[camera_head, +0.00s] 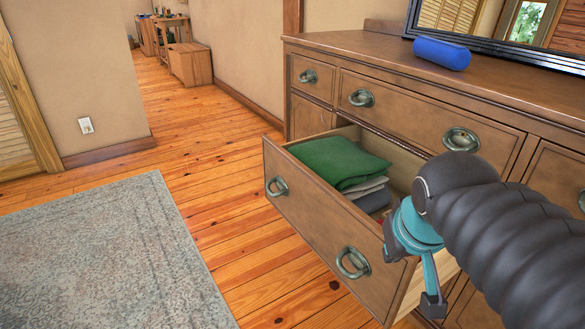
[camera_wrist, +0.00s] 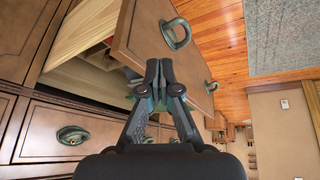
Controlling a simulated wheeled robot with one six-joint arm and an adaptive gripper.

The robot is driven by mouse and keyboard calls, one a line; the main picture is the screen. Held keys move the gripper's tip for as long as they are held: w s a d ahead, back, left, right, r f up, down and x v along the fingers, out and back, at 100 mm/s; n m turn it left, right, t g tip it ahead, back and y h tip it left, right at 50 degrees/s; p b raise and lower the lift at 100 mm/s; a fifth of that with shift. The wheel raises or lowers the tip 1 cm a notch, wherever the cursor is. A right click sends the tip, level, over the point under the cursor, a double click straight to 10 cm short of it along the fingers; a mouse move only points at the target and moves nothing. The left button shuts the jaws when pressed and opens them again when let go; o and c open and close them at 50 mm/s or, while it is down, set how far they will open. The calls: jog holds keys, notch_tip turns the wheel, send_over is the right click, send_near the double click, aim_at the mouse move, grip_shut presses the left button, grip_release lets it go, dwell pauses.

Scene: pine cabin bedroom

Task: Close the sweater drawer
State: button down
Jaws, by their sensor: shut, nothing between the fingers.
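The sweater drawer (camera_head: 318,217) is a brown wooden drawer standing well open from the dresser, with two ring-shaped metal handles. Inside lie a folded green sweater (camera_head: 335,160) and grey folded clothes (camera_head: 369,195). My gripper (camera_head: 393,243) is at the right end of the drawer front. In the wrist view my gripper (camera_wrist: 159,68) has its fingertips together and empty, over the lower edge of the drawer front (camera_wrist: 143,38), below a handle (camera_wrist: 176,33). I cannot tell whether the fingers touch the wood. My arm hides the drawer's right rear part.
The dresser (camera_head: 425,108) has other drawers, all shut. A blue cylinder (camera_head: 441,53) and a dark-framed mirror (camera_head: 492,40) are on its top. A grey rug (camera_head: 110,250) lies at left. Bare wooden floor (camera_head: 215,190) lies in front of the drawer.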

jog(key=w+a+r+n+t+h+b, duration=0.1)
jog(key=w+a+r+n+b, duration=0.15)
jog(key=w+a, duration=0.85)
jog(key=w+a+r+n+t+h+b, duration=0.15)
jog(key=w+a+b, duration=0.25)
jog(key=w+a, duration=0.8)
jog(key=b, duration=0.1)
send_near(296, 175)
notch_tip(296, 175, down, 3)
jog(key=a, duration=0.2)
jog(key=shift+g+y, duration=0.25)
jog(key=shift+g, duration=0.2)
jog(key=w+d, duration=0.3)
jog(key=shift+f, duration=0.3)
jog(key=shift+w+d, duration=0.1)
jog(key=shift+d, duration=0.05)
jog(key=shift+w+d, duration=0.1)
